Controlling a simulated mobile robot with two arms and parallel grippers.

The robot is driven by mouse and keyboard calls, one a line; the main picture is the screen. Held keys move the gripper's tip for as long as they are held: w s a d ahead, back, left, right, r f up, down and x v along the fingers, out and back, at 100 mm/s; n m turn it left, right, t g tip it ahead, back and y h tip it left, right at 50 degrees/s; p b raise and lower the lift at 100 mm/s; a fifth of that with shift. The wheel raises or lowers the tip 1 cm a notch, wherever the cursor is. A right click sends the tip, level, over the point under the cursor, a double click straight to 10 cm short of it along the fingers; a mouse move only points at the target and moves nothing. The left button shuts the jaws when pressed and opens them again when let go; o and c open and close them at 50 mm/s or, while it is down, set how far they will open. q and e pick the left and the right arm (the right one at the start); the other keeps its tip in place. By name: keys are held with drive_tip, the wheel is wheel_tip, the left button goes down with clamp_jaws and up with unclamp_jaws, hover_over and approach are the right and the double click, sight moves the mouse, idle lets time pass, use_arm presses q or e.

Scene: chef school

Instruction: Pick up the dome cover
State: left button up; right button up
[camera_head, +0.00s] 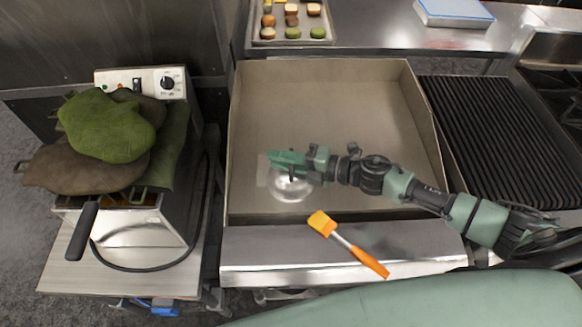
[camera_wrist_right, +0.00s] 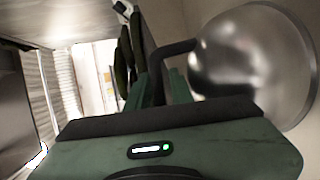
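The dome cover (camera_head: 292,188) is a shiny, rounded metal cover inside the large open box, below my right gripper in the head view. In the right wrist view the dome cover (camera_wrist_right: 235,55) fills the upper right, with its dark arched handle (camera_wrist_right: 178,47) reaching between my fingers. My right gripper (camera_head: 275,160) is at the handle. Its fingers (camera_wrist_right: 160,90) stand close on both sides of the handle and look shut on it. Part of the dome is hidden behind the gripper. I cannot tell whether the dome touches the box floor. My left gripper is not in view.
The box (camera_head: 320,85) has raised walls around the dome. An orange-handled brush (camera_head: 350,248) lies on the steel front edge. A fryer with green and brown mitts (camera_head: 108,130) stands left. A ribbed grill (camera_head: 500,140) is right. A food tray (camera_head: 290,38) is behind.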

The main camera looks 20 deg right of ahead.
clamp_jaws()
idle(1.5)
